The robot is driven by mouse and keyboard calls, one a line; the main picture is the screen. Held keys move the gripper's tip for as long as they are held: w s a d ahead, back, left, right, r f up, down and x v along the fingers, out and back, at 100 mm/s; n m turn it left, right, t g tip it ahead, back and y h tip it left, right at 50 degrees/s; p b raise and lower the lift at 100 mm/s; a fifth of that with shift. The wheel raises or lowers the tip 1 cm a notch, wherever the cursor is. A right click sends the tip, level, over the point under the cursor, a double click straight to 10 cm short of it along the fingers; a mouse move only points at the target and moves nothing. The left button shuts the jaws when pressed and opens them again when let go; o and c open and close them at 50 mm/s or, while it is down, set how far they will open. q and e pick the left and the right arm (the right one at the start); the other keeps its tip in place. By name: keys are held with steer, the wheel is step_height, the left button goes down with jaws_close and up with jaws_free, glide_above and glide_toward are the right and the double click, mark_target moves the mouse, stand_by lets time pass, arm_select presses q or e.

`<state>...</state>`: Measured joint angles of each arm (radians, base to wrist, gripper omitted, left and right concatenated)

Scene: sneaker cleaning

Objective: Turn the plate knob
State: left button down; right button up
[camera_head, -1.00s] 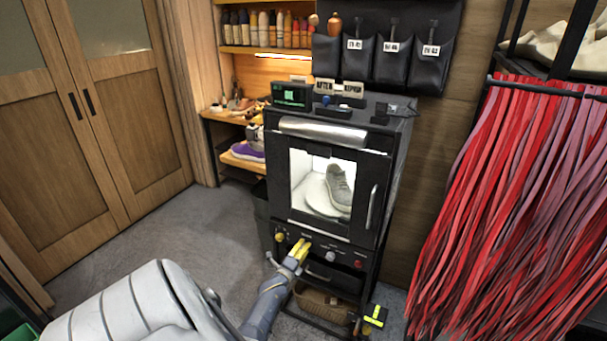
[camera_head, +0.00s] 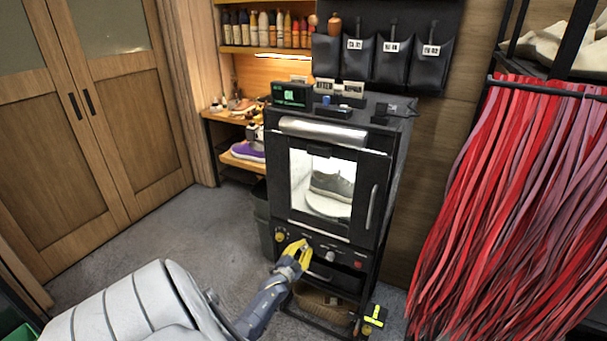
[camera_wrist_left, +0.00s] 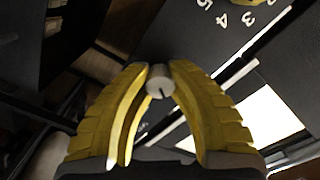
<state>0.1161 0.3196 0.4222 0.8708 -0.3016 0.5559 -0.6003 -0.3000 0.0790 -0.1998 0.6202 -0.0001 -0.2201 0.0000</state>
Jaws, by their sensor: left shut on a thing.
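The black cleaning cabinet (camera_head: 365,235) has a row of controls under its window. My left gripper (camera_head: 303,246) reaches that panel with its yellow fingers, left of a pale knob (camera_head: 331,256). In the left wrist view the gripper (camera_wrist_left: 152,85) is shut on a grey round knob (camera_wrist_left: 160,80) with a dark pointer line. A grey sneaker (camera_head: 332,187) lies sideways on the round white plate (camera_head: 325,205) behind the lit window. My right gripper is not in view.
A yellow knob (camera_head: 280,237) is left of my fingers, and a red button (camera_head: 358,264) is at the panel's right. A basket (camera_head: 318,306) stands below. Red hanging strips (camera_head: 500,200) fill the right side. Floor at left is clear.

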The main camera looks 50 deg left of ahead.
arm_select(q)
steer(key=n, duration=0.4)
steer(key=shift+n, duration=0.3)
steer(key=n, duration=0.4)
steer(key=shift+n, duration=0.3)
steer(key=n, duration=0.3)
steer(key=shift+n, duration=0.3)
steer(key=shift+r+n, duration=0.1)
steer(key=shift+n, duration=2.1)
steer(key=c, duration=1.1)
jaws_free()
steer(key=shift+o, duration=0.2)
steer(key=shift+s, duration=0.1)
